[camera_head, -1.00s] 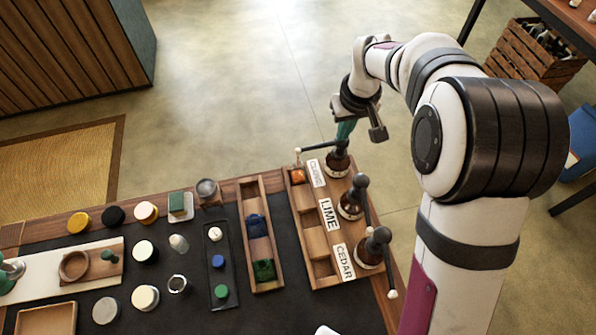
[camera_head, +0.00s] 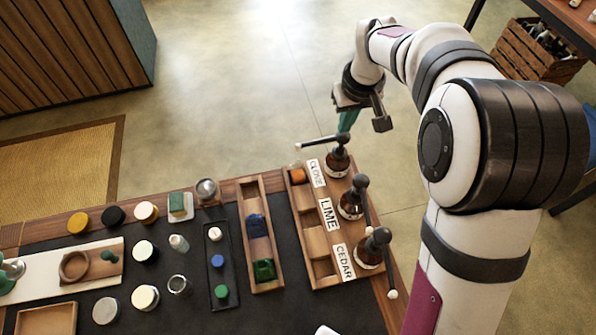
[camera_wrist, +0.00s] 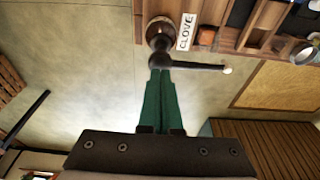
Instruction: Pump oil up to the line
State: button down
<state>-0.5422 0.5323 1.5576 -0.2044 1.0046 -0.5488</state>
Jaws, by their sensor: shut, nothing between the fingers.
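My gripper (camera_head: 343,130) is shut and empty, with its green fingers pointing down at the clove pump. In the wrist view my fingertips (camera_wrist: 160,73) are right over the dark pump head; I cannot tell whether they touch. The brown clove pump bottle (camera_head: 338,162) stands at the rack's far end. The fill line is too small to see. The CLOVE label (camera_head: 316,173) lies between container and bottle, and also shows in the wrist view (camera_wrist: 187,32).
Lime (camera_head: 351,203) and cedar (camera_head: 374,248) pump bottles stand nearer in the same wooden rack (camera_head: 290,205). A second wooden tray (camera_head: 246,190) holds dark blue and green items. Several jars and caps cover the table to the left.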

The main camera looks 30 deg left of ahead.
aim_at(343, 135)
jog(key=shift+r, duration=0.1)
dwell(0.3)
jog(key=shift+f, duration=1.75)
dwell(0.5)
jog(key=shift+r, duration=1.75)
notch_tip(343, 135, up, 5)
jog(key=shift+r, duration=0.1)
